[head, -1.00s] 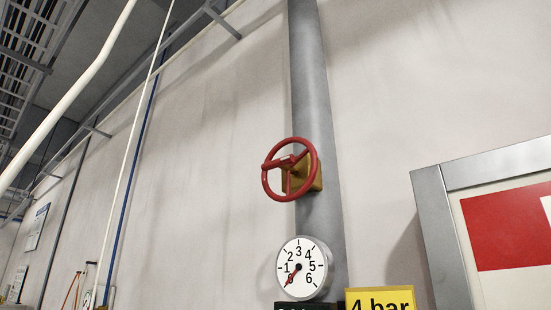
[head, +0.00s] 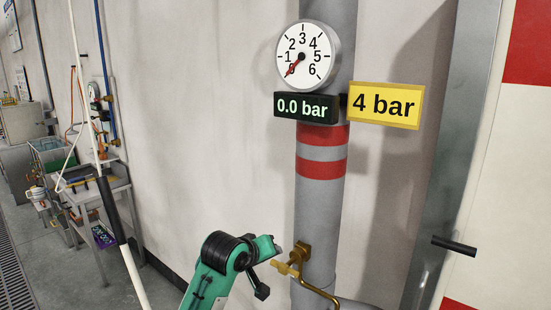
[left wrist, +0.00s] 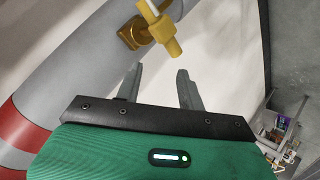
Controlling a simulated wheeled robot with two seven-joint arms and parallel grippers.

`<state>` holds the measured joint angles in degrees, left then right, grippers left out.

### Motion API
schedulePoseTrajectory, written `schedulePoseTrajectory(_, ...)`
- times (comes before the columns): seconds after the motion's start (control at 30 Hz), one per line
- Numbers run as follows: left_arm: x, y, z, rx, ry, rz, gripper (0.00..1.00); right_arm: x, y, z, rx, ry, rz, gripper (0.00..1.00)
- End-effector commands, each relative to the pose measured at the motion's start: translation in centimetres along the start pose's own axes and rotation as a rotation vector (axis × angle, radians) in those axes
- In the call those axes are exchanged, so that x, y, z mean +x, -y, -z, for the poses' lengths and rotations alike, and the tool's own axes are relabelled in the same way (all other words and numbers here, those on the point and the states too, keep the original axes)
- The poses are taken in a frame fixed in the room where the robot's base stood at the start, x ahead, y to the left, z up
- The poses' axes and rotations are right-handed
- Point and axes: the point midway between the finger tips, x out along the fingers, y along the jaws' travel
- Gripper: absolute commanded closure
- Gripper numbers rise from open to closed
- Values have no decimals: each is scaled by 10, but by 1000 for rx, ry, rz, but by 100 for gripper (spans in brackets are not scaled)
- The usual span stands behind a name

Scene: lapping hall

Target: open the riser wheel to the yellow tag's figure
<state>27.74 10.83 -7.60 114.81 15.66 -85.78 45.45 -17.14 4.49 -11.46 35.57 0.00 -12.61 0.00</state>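The red riser wheel is outside both current views; it shows only in the earlier head frame, higher on the grey riser pipe (head: 321,220). The round white gauge (head: 305,48) on the pipe has its red needle at 0. The dark display (head: 305,107) below it reads 0.0 bar. The yellow tag (head: 386,105) beside it reads 4 bar. My left gripper (left wrist: 159,72) is open, its two fingers apart with nothing between them. Its green arm stands low in the head view, left of the pipe. My right gripper is not in view.
A small brass tap (head: 292,260) with a bent outlet is on the lower pipe; it also shows just beyond my left fingers (left wrist: 150,30). A grey-framed cabinet (head: 447,160) with a black handle stands right. Benches (head: 95,195) and a white pole are at left.

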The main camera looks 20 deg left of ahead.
Motion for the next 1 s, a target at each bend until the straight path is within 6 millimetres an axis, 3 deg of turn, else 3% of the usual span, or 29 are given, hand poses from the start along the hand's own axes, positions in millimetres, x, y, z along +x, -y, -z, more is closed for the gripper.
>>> schedulePoseTrajectory(0.27, -41, -73, 98, -146, -98, -118, 61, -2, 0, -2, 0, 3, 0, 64)
schedulePoseTrajectory(0.47, -96, -134, 174, -277, -162, -233, 61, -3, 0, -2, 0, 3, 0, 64)
schedulePoseTrajectory(0.77, -207, -214, 266, -454, -221, -418, 61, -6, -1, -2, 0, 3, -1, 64)
schedulePoseTrajectory(1.0, -324, -271, 324, -593, -240, -586, 61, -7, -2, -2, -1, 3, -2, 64)
